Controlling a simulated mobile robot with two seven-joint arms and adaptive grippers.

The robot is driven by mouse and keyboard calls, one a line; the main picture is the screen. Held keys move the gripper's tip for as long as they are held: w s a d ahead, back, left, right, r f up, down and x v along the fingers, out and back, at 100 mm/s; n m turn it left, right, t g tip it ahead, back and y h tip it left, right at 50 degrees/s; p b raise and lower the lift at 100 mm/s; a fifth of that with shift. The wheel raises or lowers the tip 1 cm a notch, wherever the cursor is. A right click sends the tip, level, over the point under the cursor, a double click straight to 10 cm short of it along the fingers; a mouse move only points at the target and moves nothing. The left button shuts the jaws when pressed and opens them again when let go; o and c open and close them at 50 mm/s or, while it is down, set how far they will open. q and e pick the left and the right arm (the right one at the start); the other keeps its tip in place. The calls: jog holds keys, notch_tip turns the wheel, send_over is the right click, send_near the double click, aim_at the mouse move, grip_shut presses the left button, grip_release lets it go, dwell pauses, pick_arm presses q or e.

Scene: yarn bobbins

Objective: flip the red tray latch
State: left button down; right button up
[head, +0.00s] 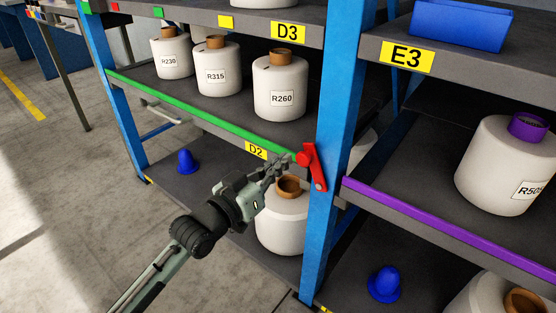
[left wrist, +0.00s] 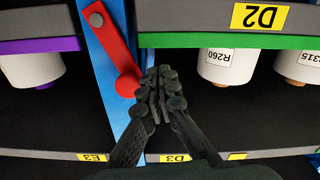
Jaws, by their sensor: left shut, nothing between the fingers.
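The red latch (head: 316,170) is on the blue post at the right end of the green-edged tray (head: 200,115). It stands tilted, its upper end leaning left toward the tray's edge. In the left wrist view the red latch (left wrist: 117,52) runs slanting along the blue post, with a round red knob at its lower end. My left gripper (head: 284,161) is shut and empty, its fingertips just left of the latch. In the left wrist view the fingertips (left wrist: 160,75) are close beside the knob; I cannot tell whether they touch it. My right gripper is not in view.
White bobbins, including R260 (head: 280,88), stand on the green-edged tray. Another bobbin (head: 283,225) stands below, close to my left gripper. The blue post (head: 335,110) separates this bay from the purple-edged shelf (head: 440,230). Open floor (head: 60,190) lies at left.

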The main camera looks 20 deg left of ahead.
pick_arm(q)
jog(key=shift+s+d+r+p, duration=0.25)
jog(key=shift+d+p, duration=0.25)
jog(key=shift+d, duration=0.3)
jog(key=shift+s+d+r+p, duration=0.1)
jog(key=shift+s+d+p, duration=0.25)
jog(key=shift+d+p, duration=0.35)
jog(key=shift+s+d+r+p, duration=0.2)
jog(key=shift+s+d+p, duration=0.15)
jog(key=shift+d, duration=0.55)
jog(key=shift+w+f, duration=0.1)
jog(key=shift+w+a+f, duration=0.1)
jog(key=shift+w+a, duration=0.15)
jog(key=shift+a, duration=0.5)
jog(key=p, duration=0.2)
send_near(299, 163)
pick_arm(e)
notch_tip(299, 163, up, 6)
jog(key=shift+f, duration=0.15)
pick_arm(q)
jog(key=shift+w, duration=0.1)
